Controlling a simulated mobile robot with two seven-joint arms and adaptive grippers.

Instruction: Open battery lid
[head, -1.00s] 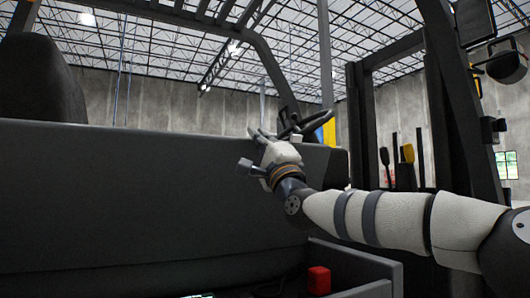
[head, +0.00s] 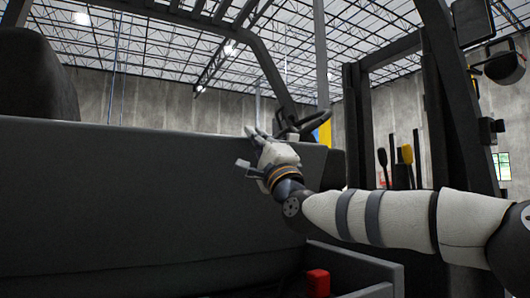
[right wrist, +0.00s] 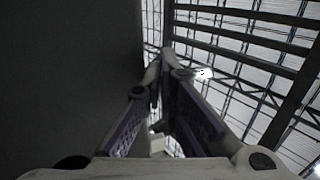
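The battery lid (head: 130,190) is the broad dark grey panel filling the left and middle of the head view. It is raised, its underside edge above an open bay at the bottom. My right gripper (head: 254,131) is at the lid's upper right part, in front of its face in this view; contact is unclear. In the right wrist view its two fingers with purple pads (right wrist: 166,62) converge at the tips, with nothing seen between them, and a dark surface fills the left side. Whether they meet is unclear. My left gripper is not in view.
A red block (head: 318,283) shows in the bay below the lid, beside a grey side wall (head: 355,268). A steering wheel (head: 300,125), dark mast posts (head: 458,110) and a seat back (head: 38,75) stand around the lid. Concrete walls are far behind.

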